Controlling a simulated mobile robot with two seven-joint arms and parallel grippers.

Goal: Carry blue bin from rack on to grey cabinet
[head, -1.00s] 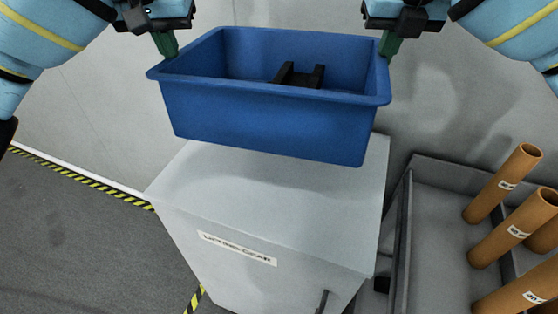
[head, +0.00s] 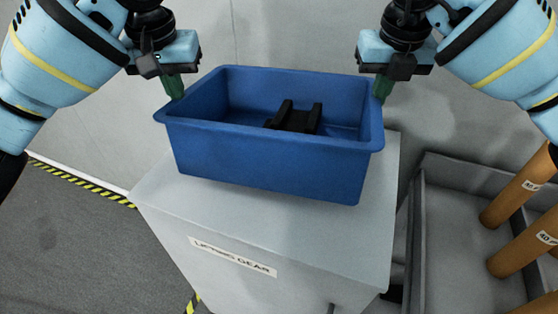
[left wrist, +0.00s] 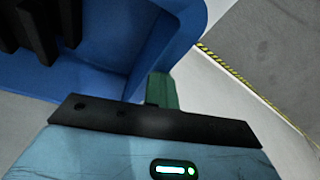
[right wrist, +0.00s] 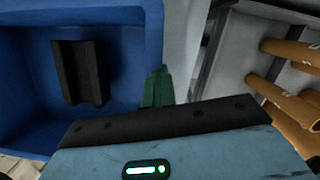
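The blue bin (head: 265,158) is upright and level over the top of the grey cabinet (head: 160,198), whose front label reads "LIFTING GEAR". I cannot tell whether the bin's base touches the cabinet top. A black channel-shaped part (head: 296,118) lies inside the bin. My left gripper (head: 175,88) is shut on the bin's left end rim; its green finger shows in the left wrist view (left wrist: 162,90). My right gripper (head: 381,87) is shut on the right end rim, with a green finger in the right wrist view (right wrist: 157,87). The bin hides the finger parts below the rim.
A grey tray-like cart (head: 440,215) holding several brown cardboard tubes (head: 515,195) stands close to the cabinet's right. A pale wall (head: 300,30) is behind. Open grey floor (head: 70,240) with yellow-black striped tape (head: 80,182) is at the left.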

